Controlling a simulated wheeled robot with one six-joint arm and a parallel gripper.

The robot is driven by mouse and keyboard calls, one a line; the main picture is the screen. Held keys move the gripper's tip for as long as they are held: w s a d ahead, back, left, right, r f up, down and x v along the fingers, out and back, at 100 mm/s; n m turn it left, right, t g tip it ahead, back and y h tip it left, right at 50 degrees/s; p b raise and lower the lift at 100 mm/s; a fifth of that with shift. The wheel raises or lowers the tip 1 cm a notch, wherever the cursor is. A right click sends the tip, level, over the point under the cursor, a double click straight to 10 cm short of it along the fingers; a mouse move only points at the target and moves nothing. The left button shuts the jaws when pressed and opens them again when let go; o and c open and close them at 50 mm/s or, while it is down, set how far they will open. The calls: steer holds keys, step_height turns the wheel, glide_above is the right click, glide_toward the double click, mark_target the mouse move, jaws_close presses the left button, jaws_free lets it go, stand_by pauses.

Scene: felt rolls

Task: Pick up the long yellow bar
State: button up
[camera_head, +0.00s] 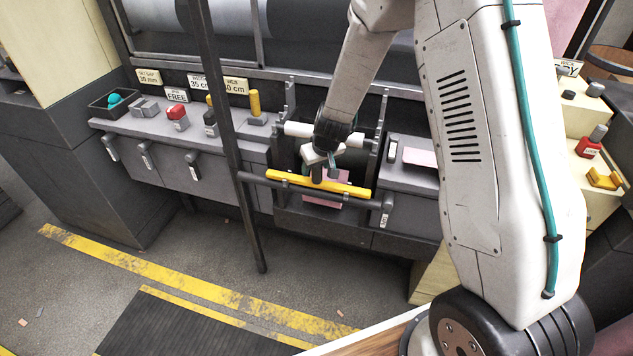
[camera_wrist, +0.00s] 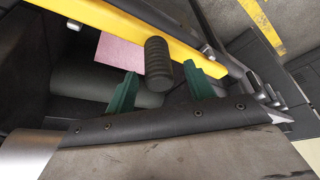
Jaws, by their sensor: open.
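The long yellow bar (camera_head: 345,187) lies across the front of the middle bay of the grey machine, in front of a pink sheet. In the wrist view the yellow bar (camera_wrist: 180,45) runs diagonally across the top, with a dark ribbed grip (camera_wrist: 158,62) standing out near its middle. My gripper (camera_head: 318,168) is at the bar's middle. In the wrist view my gripper (camera_wrist: 160,75) is open, its two green fingers apart on either side of the ribbed grip. I cannot tell whether either finger touches it.
A pink sheet (camera_wrist: 122,52) lies behind the bar. A horizontal grey rail (camera_head: 253,178) runs along the bay's front, and a dark upright post (camera_head: 227,110) stands to its left. A red knob (camera_head: 176,113) and several levers sit on the left console. The floor in front is mostly clear.

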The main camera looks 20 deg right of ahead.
steer(key=shift+c, duration=0.3)
jaws_close()
steer(key=shift+r, duration=0.15)
steer(key=shift+r, duration=1.1)
steer(key=shift+s+r, duration=0.35)
steer(key=shift+r, duration=0.3)
steer(key=s+d+r, duration=0.1)
steer(key=s, duration=1.4)
steer(key=shift+d+r, duration=0.15)
steer(key=shift+d, duration=0.25)
